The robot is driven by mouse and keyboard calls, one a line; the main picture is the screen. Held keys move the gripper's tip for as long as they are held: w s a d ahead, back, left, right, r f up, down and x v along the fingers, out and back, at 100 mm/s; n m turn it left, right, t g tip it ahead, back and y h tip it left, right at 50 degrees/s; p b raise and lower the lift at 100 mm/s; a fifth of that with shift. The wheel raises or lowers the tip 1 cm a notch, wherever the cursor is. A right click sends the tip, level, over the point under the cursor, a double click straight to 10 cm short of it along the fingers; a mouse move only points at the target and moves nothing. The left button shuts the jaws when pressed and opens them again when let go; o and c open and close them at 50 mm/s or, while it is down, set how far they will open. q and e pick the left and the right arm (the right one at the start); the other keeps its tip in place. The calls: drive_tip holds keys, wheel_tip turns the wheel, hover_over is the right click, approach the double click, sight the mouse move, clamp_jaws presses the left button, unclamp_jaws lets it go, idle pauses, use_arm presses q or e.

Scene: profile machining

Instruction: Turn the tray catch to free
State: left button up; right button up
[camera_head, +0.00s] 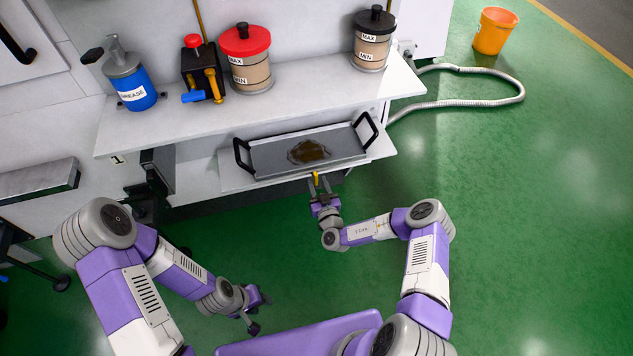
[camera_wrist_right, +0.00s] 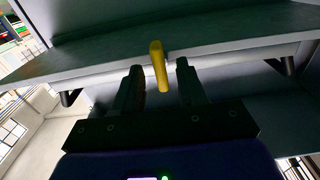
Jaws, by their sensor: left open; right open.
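The yellow tray catch (camera_head: 315,178) sits at the front edge of the shelf below the grey tray (camera_head: 262,161). In the right wrist view the catch (camera_wrist_right: 158,66) hangs down from the shelf edge, between and just beyond the two fingertips. My right gripper (camera_head: 322,196) is open, with its fingers (camera_wrist_right: 160,72) pointing at the catch, one on each side; I cannot tell whether either touches it. The tray has two black handles and a brown puddle in it. My left gripper (camera_head: 257,312) is open and empty, low over the floor.
A white upper shelf (camera_head: 290,115) above the tray holds a blue grease bottle (camera_head: 131,88), a valve block (camera_head: 203,75), a red-lidded jar (camera_head: 247,75) and a black-lidded jar (camera_head: 371,50). An orange bucket (camera_head: 493,32) and a grey hose (camera_head: 480,103) are on the green floor at right.

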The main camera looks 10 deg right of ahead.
clamp_jaws()
drive_tip(key=shift+f+m+b, duration=0.2)
drive_tip(key=shift+m+b, duration=0.3)
drive_tip(key=shift+m, duration=0.5)
drive_tip(key=shift+m+b, duration=0.4)
drive_tip(key=shift+m, duration=0.6)
drive_tip(key=shift+r+m, duration=0.15)
drive_tip(key=shift+m, duration=0.15)
